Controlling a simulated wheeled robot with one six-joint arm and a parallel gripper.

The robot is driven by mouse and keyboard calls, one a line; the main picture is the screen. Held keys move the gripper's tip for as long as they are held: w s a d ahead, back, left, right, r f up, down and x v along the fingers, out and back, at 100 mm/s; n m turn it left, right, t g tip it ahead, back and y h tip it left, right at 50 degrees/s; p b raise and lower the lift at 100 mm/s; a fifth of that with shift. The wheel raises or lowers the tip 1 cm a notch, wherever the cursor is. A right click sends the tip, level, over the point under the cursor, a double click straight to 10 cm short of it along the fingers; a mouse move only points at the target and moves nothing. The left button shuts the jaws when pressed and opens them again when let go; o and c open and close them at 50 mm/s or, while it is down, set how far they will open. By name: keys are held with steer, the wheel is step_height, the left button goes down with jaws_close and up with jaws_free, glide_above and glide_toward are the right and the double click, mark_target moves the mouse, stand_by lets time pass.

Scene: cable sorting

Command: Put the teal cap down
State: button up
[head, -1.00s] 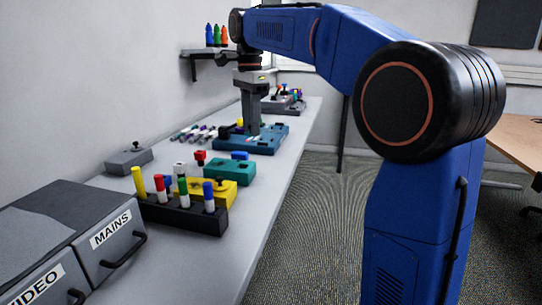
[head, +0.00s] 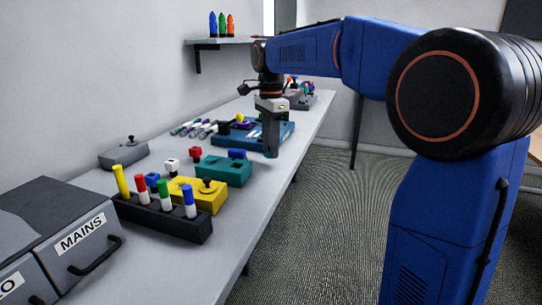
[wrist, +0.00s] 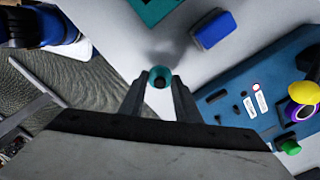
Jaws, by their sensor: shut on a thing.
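The teal cap (wrist: 160,74) shows in the wrist view as a small teal ring with a dark middle, between my fingertips. My gripper (wrist: 159,80) is shut on it. In the head view my gripper (head: 271,153) points down near the bench's right edge, beside the blue board (head: 284,133) and the blue block (head: 237,154). The cap cannot be made out in the head view. A soft shadow lies on the bare bench by the cap in the wrist view. Whether the cap touches the bench, I cannot tell.
A teal box (head: 222,171), a yellow box (head: 205,196) and a black rack (head: 160,216) with several coloured pegs stand nearer. The bench's edge and carpet (wrist: 90,85) lie close left of the cap in the wrist view. Bare bench (wrist: 130,35) lies beyond.

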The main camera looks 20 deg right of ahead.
steer(key=shift+f, duration=1.7)
steer(key=shift+f, duration=0.1)
steer(key=o, duration=1)
step_height(320, 180, up, 12)
steer(key=shift+r, duration=0.1)
steer(key=s+d+f+n+t, duration=0.1)
steer(key=s+d+f+n, duration=0.1)
steer(key=s+f+n, duration=0.3)
steer(key=s+d+f+n+t, duration=0.2)
steer(key=s+f+n, duration=0.3)
steer(key=s+f, duration=0.6)
steer(key=s+d+f+n+t, duration=0.1)
steer(key=s+d+f+n, duration=0.2)
steer(key=s, duration=1.4)
steer(key=shift+s+f+n+t, duration=0.2)
steer(key=shift+f+n, duration=0.6)
steer(key=shift+f, duration=0.65)
steer(key=shift+s+f+n+t, duration=0.1)
steer(key=shift+f+n+t, duration=0.1)
steer(key=shift+f+n, duration=0.95)
